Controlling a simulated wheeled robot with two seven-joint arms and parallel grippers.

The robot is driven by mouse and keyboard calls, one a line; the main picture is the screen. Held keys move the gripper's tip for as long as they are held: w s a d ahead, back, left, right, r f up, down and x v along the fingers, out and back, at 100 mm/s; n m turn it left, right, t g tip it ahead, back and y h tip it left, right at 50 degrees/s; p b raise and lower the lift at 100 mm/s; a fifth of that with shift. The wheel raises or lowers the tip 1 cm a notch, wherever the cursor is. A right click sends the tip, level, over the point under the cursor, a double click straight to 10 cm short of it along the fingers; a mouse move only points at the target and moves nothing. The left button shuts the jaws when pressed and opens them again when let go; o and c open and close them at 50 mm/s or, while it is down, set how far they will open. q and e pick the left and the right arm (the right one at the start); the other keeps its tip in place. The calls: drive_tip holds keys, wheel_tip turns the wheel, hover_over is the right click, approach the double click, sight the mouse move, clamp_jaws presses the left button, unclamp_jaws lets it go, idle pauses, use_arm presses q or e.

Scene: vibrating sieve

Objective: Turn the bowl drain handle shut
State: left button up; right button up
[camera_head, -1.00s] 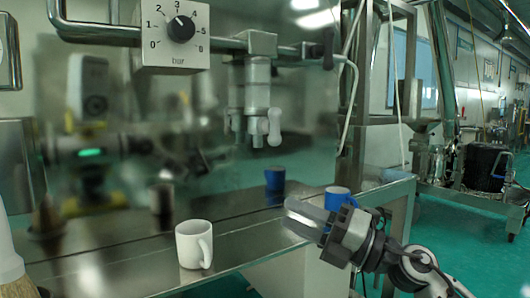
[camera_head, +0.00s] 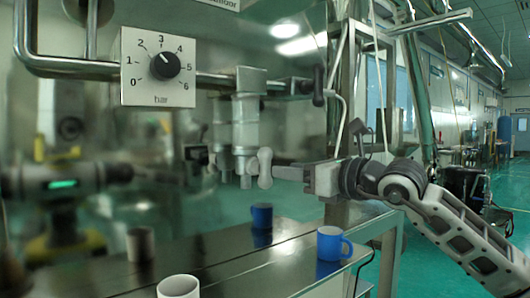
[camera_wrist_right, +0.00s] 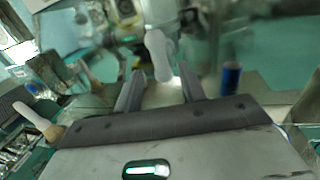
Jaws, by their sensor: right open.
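The bowl drain handle, a pale grey lever (camera_head: 265,167), hangs from the metal drain valve (camera_head: 245,125) in the head view, its rounded end pointing down. My right gripper (camera_head: 282,172) comes in from the right at the handle's height, its fingertips close to it. In the right wrist view the handle (camera_wrist_right: 158,55) stands ahead of and between the two spread fingers of the right gripper (camera_wrist_right: 160,80). The fingers are open; I cannot tell whether either touches the handle. My left gripper is not in view.
A blue mug (camera_head: 334,243) and a white mug (camera_head: 179,287) stand on the steel table (camera_head: 245,272) below. A dial panel (camera_head: 158,66) and a pipe with a black lever (camera_head: 318,86) are above.

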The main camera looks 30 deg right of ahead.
sight(268, 166)
drive_tip(key=p+x, duration=0.3)
drive_tip(key=x, duration=0.3)
drive_tip(key=shift+w+r+p, duration=0.15)
drive_tip(key=shift+w+p, duration=0.05)
drive_tip(key=shift+p, duration=0.15)
drive_tip(key=shift+w+a, duration=0.2)
drive_tip(key=shift+w, duration=0.2)
clamp_jaws()
